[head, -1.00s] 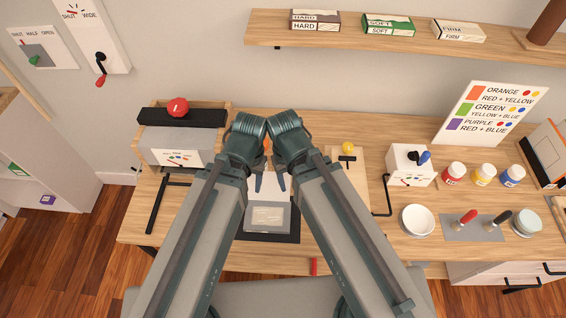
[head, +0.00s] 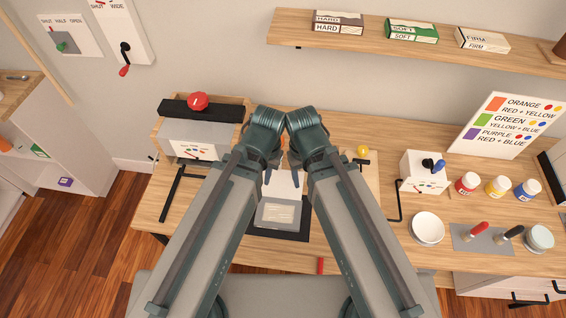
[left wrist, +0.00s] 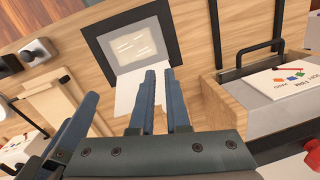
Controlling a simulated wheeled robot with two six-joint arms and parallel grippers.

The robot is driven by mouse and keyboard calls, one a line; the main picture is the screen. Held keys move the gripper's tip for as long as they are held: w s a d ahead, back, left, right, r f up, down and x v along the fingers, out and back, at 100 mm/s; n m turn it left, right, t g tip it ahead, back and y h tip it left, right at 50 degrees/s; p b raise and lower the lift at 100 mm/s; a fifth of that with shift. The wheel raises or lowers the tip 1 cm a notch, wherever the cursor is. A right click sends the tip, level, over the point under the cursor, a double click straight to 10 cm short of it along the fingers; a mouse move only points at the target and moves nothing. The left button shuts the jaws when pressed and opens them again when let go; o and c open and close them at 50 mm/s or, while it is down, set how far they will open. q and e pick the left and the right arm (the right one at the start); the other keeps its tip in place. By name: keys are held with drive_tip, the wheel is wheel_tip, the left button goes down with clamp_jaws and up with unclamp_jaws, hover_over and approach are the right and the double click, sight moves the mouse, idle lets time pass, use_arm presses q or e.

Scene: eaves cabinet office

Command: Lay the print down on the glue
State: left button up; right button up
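A white sheet (head: 284,183), which looks like the print, lies by the far edge of a grey plate (head: 268,213) on a dark mat (head: 257,229). A cream patch with pale streaks, apparently the glue (head: 281,214), is on the plate; it also shows in the left wrist view (left wrist: 133,46). I see no contact with the sheet. My right gripper (head: 297,180) is beside the left one, mostly hidden by its arm; its finger gap does not show.
A grey-and-black press-like box with a red knob (head: 197,101) stands left. A white box (head: 425,172), paint jars (head: 467,184), a white bowl (head: 427,227) and handled tools (head: 477,231) stand right. A shelf (head: 390,43) runs above.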

use_arm(q)
drive_tip(key=r+p, duration=0.2)
drive_tip(key=r, duration=0.1)
drive_tip(key=r+p, duration=0.1)
drive_tip(key=shift+w+d+r, duration=0.1)
drive_tip(key=shift+w+r, duration=0.15)
drive_tip(key=shift+r, duration=0.15)
clamp_jaws()
drive_tip(key=w+d+f+n+h+b, duration=0.1)
drive_tip(key=w+d, duration=0.3)
drive_tip(key=w, duration=0.8)
drive_tip(key=shift+d+f+n, duration=0.2)
drive_tip(key=shift+d+n, duration=0.2)
drive_tip(key=shift+n, duration=0.3)
use_arm(e)
wheel_tip(320, 180, up, 4)
drive_tip(key=shift+f, duration=0.25)
use_arm(q)
drive_tip(key=shift+f, duration=0.1)
use_arm(e)
drive_tip(key=shift+f, duration=0.1)
